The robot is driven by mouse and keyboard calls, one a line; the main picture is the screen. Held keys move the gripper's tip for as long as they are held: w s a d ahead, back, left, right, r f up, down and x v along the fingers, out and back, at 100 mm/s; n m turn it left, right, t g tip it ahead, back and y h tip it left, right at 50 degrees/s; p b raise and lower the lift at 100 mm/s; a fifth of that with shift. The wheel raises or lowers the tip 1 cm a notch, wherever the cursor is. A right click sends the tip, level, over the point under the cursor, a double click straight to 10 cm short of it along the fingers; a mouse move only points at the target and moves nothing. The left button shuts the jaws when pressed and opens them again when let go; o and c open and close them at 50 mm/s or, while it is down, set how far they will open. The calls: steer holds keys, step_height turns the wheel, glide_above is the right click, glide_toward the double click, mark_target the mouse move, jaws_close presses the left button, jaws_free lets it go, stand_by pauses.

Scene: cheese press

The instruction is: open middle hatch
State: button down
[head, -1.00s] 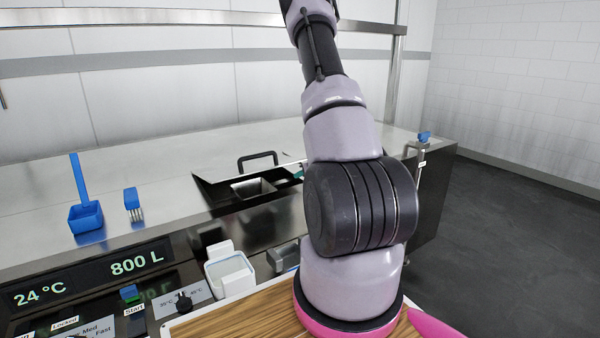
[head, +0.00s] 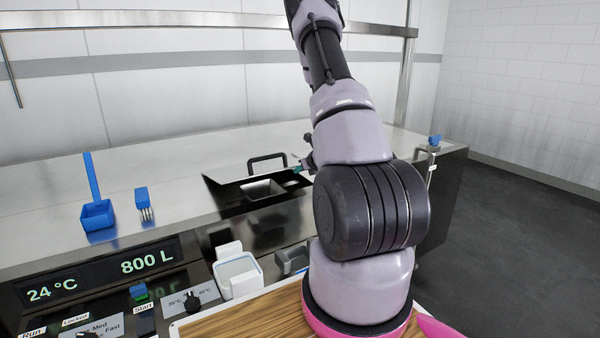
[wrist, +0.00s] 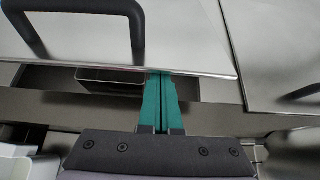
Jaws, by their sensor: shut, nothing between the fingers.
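The middle hatch lid (wrist: 90,45) has a black bar handle (wrist: 85,15) and shows at the top of the wrist view. In the head view its handle (head: 267,160) stands behind a dark opening (head: 228,195) in the steel top. A metal box-like part (head: 262,187) shows inside the opening; it also shows below the lid's edge in the wrist view (wrist: 110,80). My gripper (wrist: 164,76) has its green fingers shut together and empty. The fingertips are at the lid's near edge; I cannot tell whether they reach under it. In the head view my gripper (head: 297,169) is mostly hidden by my arm.
Another steel panel with a dark handle (wrist: 300,92) lies at the right in the wrist view. A white container (head: 238,275) is by the control panel (head: 100,270).

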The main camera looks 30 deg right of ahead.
steer(key=shift+r, duration=0.1)
steer(key=w+r+g, duration=0.1)
steer(key=w+r, duration=0.8)
steer(key=r, duration=0.3)
steer(key=w+r+g, duration=0.1)
steer(key=w+r, duration=0.8)
steer(key=r, duration=0.3)
steer(key=shift+w+a+r+g, duration=0.15)
steer(key=shift+a+g, duration=0.15)
